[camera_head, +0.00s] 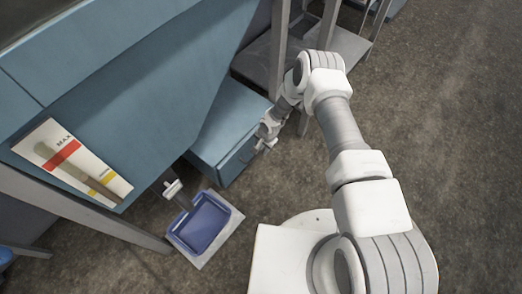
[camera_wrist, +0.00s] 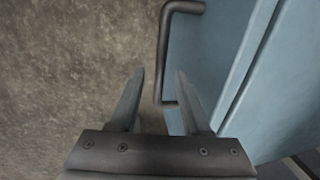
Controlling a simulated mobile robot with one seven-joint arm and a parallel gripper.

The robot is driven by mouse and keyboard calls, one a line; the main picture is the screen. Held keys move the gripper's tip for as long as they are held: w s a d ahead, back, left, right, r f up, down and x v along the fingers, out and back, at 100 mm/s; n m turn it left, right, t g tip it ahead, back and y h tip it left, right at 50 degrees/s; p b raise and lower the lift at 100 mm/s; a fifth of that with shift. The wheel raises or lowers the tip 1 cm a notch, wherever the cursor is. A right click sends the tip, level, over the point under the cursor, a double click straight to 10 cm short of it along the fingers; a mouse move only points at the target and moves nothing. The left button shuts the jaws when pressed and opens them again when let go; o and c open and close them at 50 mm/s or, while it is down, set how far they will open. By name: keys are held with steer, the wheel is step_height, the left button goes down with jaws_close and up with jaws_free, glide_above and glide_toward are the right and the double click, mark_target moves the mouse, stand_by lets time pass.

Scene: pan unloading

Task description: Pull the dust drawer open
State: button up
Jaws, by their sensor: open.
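The dust drawer (camera_head: 228,162) is the blue box front low on the blue machine in the head view. Its blue face (camera_wrist: 205,55) fills the right of the wrist view. A dark bent bar handle (camera_wrist: 161,55) stands out from that face. My gripper (camera_wrist: 160,73) is open, and the handle's long bar runs between its two fingertips in the picture. I cannot tell whether either finger touches it. In the head view my gripper (camera_head: 265,136) is at the drawer's front right side, and the handle is too small to make out there.
A blue tray (camera_head: 204,226) lies on a pale plate (camera_head: 232,228) on the floor, left of my base. A white label panel (camera_head: 55,165) with a red band is on the machine. A grey metal frame (camera_head: 277,50) stands behind my arm. Open floor (camera_head: 450,120) lies to the right.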

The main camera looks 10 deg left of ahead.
steer(key=shift+a+f, duration=0.1)
steer(key=shift+f, duration=0.4)
jaws_close()
stand_by(1.2)
